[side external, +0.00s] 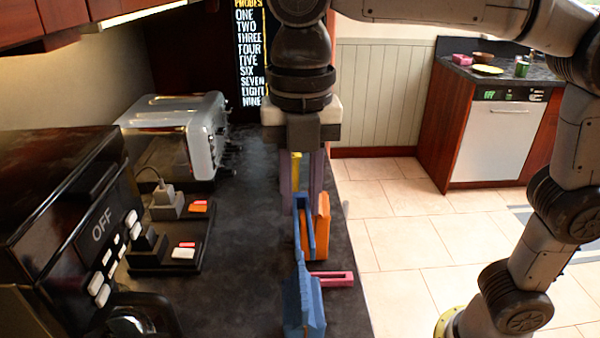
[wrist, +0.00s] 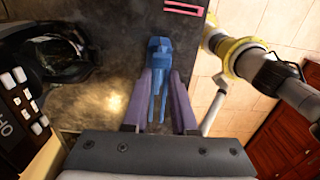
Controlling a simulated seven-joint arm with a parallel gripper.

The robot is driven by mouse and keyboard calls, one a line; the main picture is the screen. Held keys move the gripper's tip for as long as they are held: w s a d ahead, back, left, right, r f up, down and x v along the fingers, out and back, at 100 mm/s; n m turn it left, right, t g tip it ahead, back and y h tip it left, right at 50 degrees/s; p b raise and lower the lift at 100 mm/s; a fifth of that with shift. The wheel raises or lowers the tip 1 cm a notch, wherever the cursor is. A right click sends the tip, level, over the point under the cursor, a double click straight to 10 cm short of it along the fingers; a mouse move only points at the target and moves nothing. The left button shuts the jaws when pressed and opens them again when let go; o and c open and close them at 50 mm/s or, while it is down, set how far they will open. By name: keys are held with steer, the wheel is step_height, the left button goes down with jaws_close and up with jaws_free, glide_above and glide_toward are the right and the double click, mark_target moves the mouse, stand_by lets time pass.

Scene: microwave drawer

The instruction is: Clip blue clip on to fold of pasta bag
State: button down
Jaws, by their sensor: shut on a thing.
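My gripper (side external: 302,205) has purple fingers pointing down over the dark counter. It is shut on the blue clip (side external: 306,228), which hangs below the fingers. In the wrist view the blue clip (wrist: 157,82) lies between the two fingers and points away from my gripper. I cannot tell whether clip and bag touch.
An orange clip (side external: 322,220) stands right beside the blue one. A pink clip (side external: 333,279) lies right of the bag near the counter edge. Open floor lies right.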

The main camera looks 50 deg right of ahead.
steer(key=shift+w+f, duration=0.1)
stand_by(0.3)
steer(key=shift+f, duration=3.1)
steer(key=shift+f, duration=1.65)
stand_by(0.8)
steer(key=shift+c, duration=0.8)
jaws_free()
steer(key=shift+r, duration=0.1)
